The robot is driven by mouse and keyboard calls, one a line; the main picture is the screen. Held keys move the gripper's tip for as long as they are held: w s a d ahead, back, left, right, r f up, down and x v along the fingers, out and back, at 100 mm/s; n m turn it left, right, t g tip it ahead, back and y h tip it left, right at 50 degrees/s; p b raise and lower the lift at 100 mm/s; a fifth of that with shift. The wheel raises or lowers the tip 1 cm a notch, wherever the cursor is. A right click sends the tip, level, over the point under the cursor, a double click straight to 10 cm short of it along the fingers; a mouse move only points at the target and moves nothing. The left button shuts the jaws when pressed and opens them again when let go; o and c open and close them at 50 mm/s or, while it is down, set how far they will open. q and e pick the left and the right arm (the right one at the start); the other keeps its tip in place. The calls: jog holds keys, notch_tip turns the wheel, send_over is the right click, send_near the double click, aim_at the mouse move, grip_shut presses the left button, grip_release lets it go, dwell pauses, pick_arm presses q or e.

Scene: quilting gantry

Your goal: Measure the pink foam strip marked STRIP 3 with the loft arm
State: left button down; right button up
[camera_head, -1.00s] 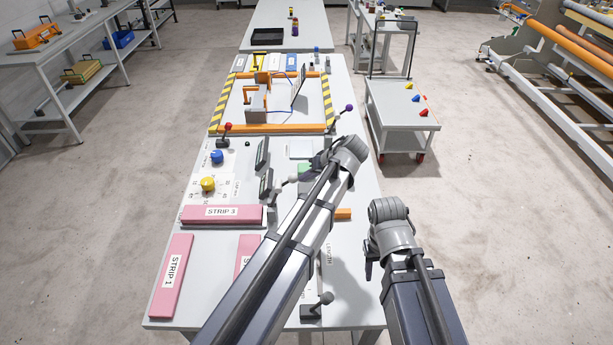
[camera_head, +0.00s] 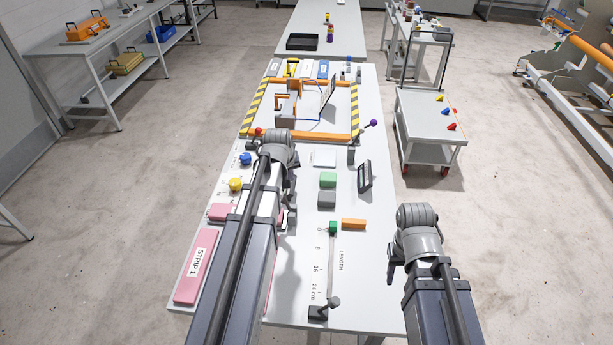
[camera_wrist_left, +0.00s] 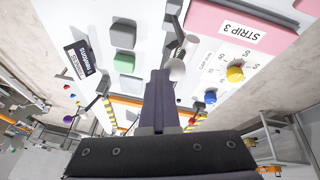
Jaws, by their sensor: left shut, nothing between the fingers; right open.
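The pink foam strip marked STRIP 3 (camera_head: 220,212) lies on the table, mostly hidden behind my left arm in the head view. The left wrist view shows its label at upper right (camera_wrist_left: 205,17). My left gripper (camera_wrist_left: 159,78) is shut and empty, pointing down over the table. A grey lever with a pale rounded end (camera_wrist_left: 178,69), possibly the loft arm, is close to the fingertips; I cannot tell whether they touch. In the head view my left arm hides that spot. My right gripper (camera_head: 392,271) is open and empty off the table's right side, its fingers barely visible.
STRIP 1 (camera_head: 198,262) lies at front left. Yellow (camera_head: 235,184) and blue (camera_head: 246,158) knobs stand left of my arm. Green (camera_head: 328,179) and grey (camera_head: 326,199) blocks, a display (camera_head: 364,176), an orange block (camera_head: 353,224) and a length slide (camera_head: 331,265) are to its right.

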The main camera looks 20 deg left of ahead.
notch_tip(320, 180, down, 14)
jog(key=b, duration=1.4)
jog(key=shift+w+f, duration=0.1)
jog(key=shift+w+f+b, duration=0.1)
jog(key=shift+f+b, duration=0.2)
jog(key=shift+f, duration=0.1)
pick_arm(q)
jog(key=s+a+f+n+t+h, duration=0.1)
jog(key=a+f+h, duration=0.3)
jog(key=a, duration=0.4)
jog(key=s+a+f+t+h, duration=0.1)
jog(key=s+a+f+h, duration=0.2)
jog(key=a+f, duration=0.2)
jog(key=a, duration=0.3)
jog(key=shift+n+t+h, duration=0.3)
jog(key=shift+n+h, duration=0.1)
jog(key=shift+s+a, duration=0.15)
jog(key=shift+r, duration=0.1)
pick_arm(e)
jog(key=shift+r, duration=0.1)
